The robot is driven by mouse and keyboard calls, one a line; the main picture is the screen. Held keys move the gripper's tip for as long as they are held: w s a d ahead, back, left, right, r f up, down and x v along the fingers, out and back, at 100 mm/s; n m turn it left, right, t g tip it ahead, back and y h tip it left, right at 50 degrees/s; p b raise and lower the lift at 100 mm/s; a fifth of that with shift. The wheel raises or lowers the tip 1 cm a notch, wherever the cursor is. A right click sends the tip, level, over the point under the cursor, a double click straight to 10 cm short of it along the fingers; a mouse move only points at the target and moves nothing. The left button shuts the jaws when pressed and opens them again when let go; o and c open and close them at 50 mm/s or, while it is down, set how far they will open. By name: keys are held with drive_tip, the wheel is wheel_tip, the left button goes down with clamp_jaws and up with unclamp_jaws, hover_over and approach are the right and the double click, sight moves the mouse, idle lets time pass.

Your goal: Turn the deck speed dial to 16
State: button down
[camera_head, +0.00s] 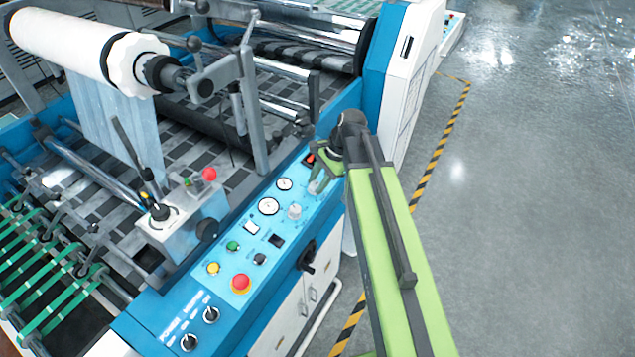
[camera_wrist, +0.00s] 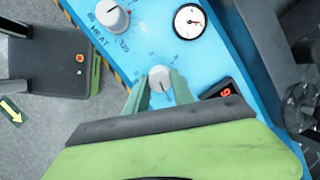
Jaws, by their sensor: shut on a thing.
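The deck speed dial, a small light grey-white knob (camera_wrist: 159,80), sits on the blue panel in the wrist view. My gripper (camera_wrist: 157,89) has its two green fingers closed on either side of it. Small scale marks show around the dial, too blurred to read.
A larger white HEAT knob (camera_wrist: 113,18) and a round gauge (camera_wrist: 189,21) sit close by. The panel also carries a red stop button (camera_head: 241,282) and several switches. A white film roll (camera_head: 75,42) and metal bars stand left. Open floor (camera_head: 530,200) lies right.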

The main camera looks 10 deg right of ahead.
drive_tip(key=c, duration=1.1)
unclamp_jaws()
drive_tip(key=shift+r, duration=0.1)
drive_tip(key=p+v, duration=1.6)
drive_tip(key=v, duration=0.1)
drive_tip(key=shift+s+r, duration=0.1)
drive_tip(key=shift+r, duration=0.05)
drive_tip(key=s+a+f+n+h+b, duration=0.1)
drive_tip(key=s+a+f+n+b, duration=0.1)
drive_tip(key=f+n+b, duration=0.2)
drive_tip(key=s+a+f+n+h+b, duration=0.1)
drive_tip(key=s+a+f+n+b, duration=0.1)
drive_tip(key=f+n+b, duration=0.3)
drive_tip(key=s+a+f+n+g+h+b, duration=0.1)
drive_tip(key=s+a+f+n+h+b, duration=0.1)
drive_tip(key=f, duration=0.5)
drive_tip(key=shift+s+a+n+b, duration=0.2)
drive_tip(key=shift+a+n+b, duration=0.05)
drive_tip(key=shift+n+b, duration=0.45)
drive_tip(key=shift+s+a+n+b, duration=0.2)
drive_tip(key=shift+a+n+b, duration=0.1)
drive_tip(key=shift+n+b, duration=0.4)
